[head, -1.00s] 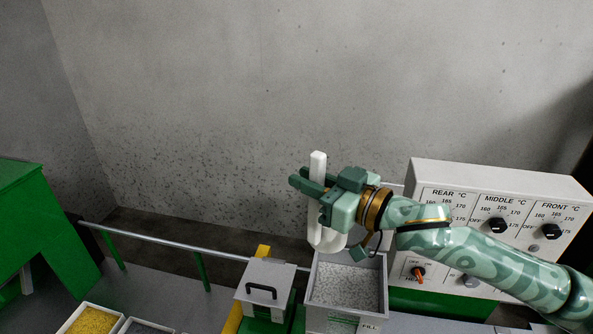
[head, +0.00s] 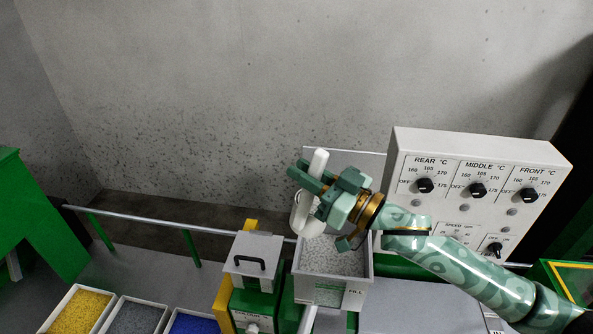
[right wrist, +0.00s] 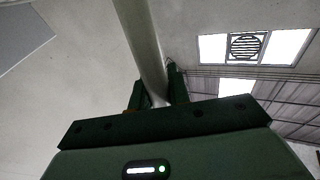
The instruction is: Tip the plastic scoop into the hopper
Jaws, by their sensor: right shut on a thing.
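My right gripper (head: 315,182) is shut on the white plastic scoop (head: 304,217). The scoop's handle points up and its bowl hangs below the jaws, tilted, at the left rim of the hopper. In the right wrist view the scoop's pale handle (right wrist: 143,45) runs up from between the dark fingers (right wrist: 157,88). The hopper (head: 350,289) is a grey square box marked FILL, with grey-white speckled pellets (head: 335,258) inside. Whether the bowl holds anything is hidden. My left gripper is not in view.
A grey lidded box (head: 252,262) with a black handle stands left of the hopper. Trays of yellow (head: 78,312), grey (head: 134,318) and blue (head: 192,325) pellets lie lower left. A control panel (head: 476,200) with dials stands right. A metal rail (head: 150,224) runs behind.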

